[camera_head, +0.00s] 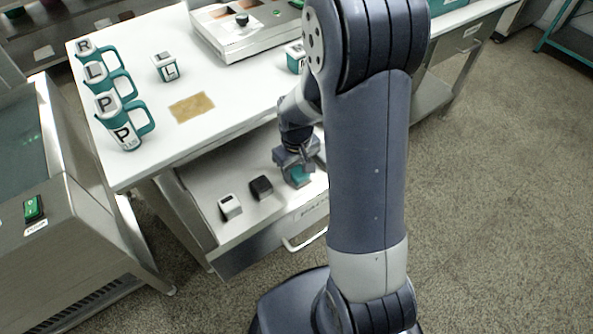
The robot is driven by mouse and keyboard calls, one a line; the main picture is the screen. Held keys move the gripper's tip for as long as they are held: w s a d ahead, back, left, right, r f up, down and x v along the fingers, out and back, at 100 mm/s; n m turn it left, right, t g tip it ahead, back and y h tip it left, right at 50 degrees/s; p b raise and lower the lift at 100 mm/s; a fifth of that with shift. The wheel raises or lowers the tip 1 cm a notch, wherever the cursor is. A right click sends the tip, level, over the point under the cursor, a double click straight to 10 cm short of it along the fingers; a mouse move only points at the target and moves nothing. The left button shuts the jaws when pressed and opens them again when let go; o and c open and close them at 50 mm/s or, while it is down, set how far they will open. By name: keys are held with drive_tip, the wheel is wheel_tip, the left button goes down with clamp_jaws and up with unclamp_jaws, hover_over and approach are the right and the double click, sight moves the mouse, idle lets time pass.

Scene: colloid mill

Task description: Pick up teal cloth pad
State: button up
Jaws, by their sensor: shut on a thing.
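The teal cloth pad (299,179) is at the lower shelf or open drawer under the white table. My gripper (296,168) points down and is shut on the pad. Only a small teal part shows below the fingers. I cannot tell whether the pad touches the surface under it. My upper arm hides the area just right of the gripper.
A dark block (261,187) and a white block (230,207) sit left of my gripper in the open drawer (195,190). The white tabletop (150,165) above holds lettered teal mugs (125,128), a lettered cube (165,67) and a tan patch (191,107).

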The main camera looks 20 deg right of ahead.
sight(296, 168)
wheel_tip(296, 168, up, 10)
drive_tip(key=shift+p, duration=1.15)
drive_tip(key=o, duration=0.4)
drive_tip(key=c, duration=0.3)
drive_tip(key=shift+w, duration=0.1)
